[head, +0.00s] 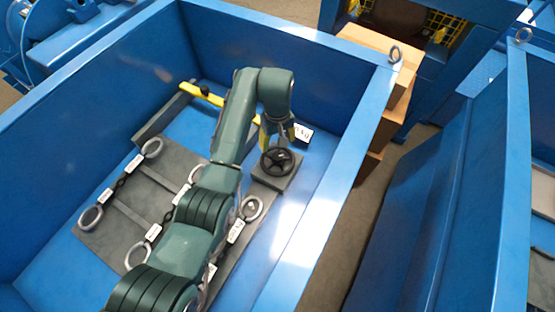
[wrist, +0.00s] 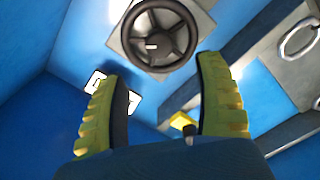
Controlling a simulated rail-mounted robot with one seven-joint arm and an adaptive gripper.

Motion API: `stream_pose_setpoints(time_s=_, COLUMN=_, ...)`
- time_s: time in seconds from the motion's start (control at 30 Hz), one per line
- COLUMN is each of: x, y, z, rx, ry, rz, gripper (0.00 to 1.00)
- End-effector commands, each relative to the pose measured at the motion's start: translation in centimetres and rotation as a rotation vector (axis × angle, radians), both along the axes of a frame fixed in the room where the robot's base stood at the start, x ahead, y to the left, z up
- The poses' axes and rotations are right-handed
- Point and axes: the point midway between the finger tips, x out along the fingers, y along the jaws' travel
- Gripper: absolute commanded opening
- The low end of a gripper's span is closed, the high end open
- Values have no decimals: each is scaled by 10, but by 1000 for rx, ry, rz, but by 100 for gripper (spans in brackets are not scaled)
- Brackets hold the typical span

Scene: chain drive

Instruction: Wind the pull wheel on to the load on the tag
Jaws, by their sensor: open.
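The pull wheel (head: 277,161) is a black spoked handwheel on a grey square base near the right wall of the blue bin. In the wrist view the wheel (wrist: 159,36) lies ahead of the fingertips, apart from them. A white tag (head: 302,132) with black print, partly hidden, stands just behind the wheel; its print is too small to read surely. It also shows in the wrist view (wrist: 97,82), partly behind the left finger. My gripper (wrist: 165,85) has yellow ribbed fingers spread wide with nothing between them. In the head view my arm hides most of it.
A grey plate (head: 135,215) with several metal rings, dark chains and white labels lies left of my arm. A yellow bar with a black knob (head: 205,92) crosses behind my arm. The tall blue bin walls (head: 345,165) enclose the space. Bare blue floor lies right of the wheel.

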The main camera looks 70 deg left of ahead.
Motion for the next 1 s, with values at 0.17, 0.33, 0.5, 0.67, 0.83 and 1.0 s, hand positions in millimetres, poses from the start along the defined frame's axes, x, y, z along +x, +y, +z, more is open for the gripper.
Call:
stream_pose_setpoints(time_s=0.17, x=0, y=-1, z=-51, rx=-1, ry=1, rz=-2, gripper=70)
stream_pose_setpoints(time_s=0.33, x=1, y=0, z=-85, rx=2, ry=-2, rz=-2, gripper=70)
stream_pose_setpoints(time_s=0.5, x=1, y=0, z=-102, rx=3, ry=-3, rz=-2, gripper=70)
stream_pose_setpoints(time_s=0.67, x=1, y=0, z=-104, rx=3, ry=-2, rz=-2, gripper=70)
stream_pose_setpoints(time_s=0.83, x=1, y=0, z=-103, rx=3, ry=-2, rz=-2, gripper=65)
stream_pose_setpoints(time_s=1.0, x=1, y=0, z=-103, rx=3, ry=-2, rz=-2, gripper=32)
